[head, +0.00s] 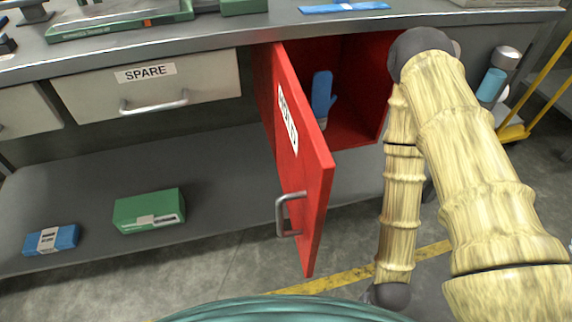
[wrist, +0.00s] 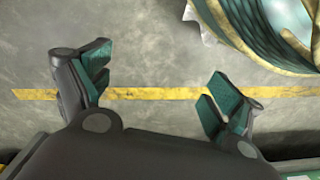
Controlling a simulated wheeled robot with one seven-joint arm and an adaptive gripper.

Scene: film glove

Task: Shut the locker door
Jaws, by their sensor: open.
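The red locker door (head: 311,167) stands wide open in the head view, swung out from the bench front. It bears a white label and a grey handle (head: 287,215). The red locker (head: 352,100) behind it is open, with a blue glove (head: 322,97) upright inside. My arm hangs to the right of the door and covers part of the locker's right side. My gripper is hidden in the head view. In the wrist view my gripper (wrist: 153,98) is open and empty above the floor; neither door nor handle shows between its fingers.
A drawer marked SPARE (head: 150,85) is left of the locker. The lower shelf (head: 95,195) holds a green box (head: 149,210) and a blue box (head: 51,240). A yellow trolley (head: 540,90) stands at the far right. The floor before the door is clear.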

